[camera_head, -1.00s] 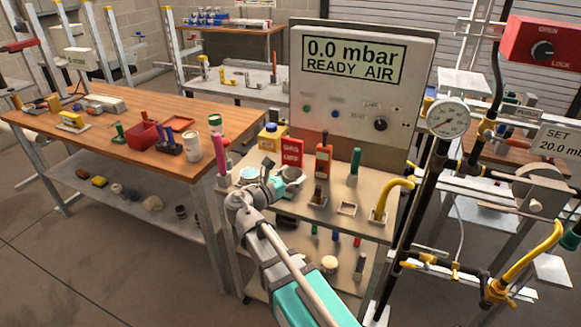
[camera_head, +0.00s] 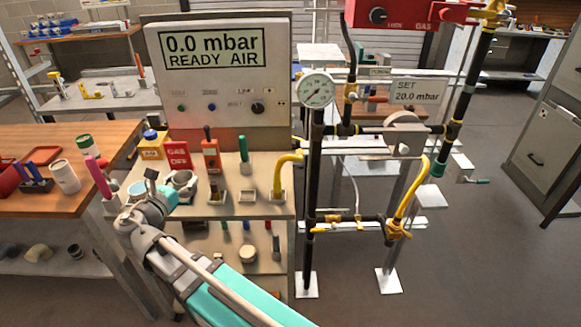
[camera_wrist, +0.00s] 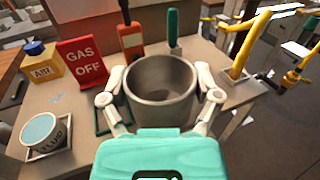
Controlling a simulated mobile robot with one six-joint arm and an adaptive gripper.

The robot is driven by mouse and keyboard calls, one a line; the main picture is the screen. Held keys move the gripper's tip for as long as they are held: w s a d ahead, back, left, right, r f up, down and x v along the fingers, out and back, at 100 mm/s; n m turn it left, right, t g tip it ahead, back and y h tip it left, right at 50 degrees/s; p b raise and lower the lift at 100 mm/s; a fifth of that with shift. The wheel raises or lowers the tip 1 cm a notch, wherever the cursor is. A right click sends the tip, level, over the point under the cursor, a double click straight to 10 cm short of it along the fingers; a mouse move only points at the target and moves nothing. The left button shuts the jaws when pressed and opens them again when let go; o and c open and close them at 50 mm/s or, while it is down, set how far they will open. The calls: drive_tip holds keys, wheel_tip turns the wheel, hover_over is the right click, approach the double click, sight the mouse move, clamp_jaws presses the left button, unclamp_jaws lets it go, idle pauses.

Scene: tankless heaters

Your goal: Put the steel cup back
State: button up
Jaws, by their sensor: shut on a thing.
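The steel cup (camera_wrist: 160,97) is a grey, open-topped metal cup, upright and empty inside as far as I see. My gripper (camera_wrist: 160,98) is shut on it, with one finger on each side of its wall. In the head view the cup (camera_head: 184,182) is at the left of the cart's top shelf (camera_head: 240,207), partly hidden by my gripper (camera_head: 172,192). I cannot tell whether its base touches the shelf. A thin green frame (camera_wrist: 100,122) shows on the shelf at the cup's left in the wrist view.
A red GAS OFF sign (camera_wrist: 82,62), a yellow box (camera_wrist: 42,64) and red and green-handled tools stand behind the cup. A yellow bent pipe (camera_wrist: 245,45) stands to the right. A round teal-topped container (camera_wrist: 40,132) sits in a holder at the left.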

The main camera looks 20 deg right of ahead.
wheel_tip(320, 180, up, 8)
drive_tip(key=p, duration=0.8)
drive_tip(key=shift+r, duration=0.15)
drive_tip(key=shift+s, duration=0.2)
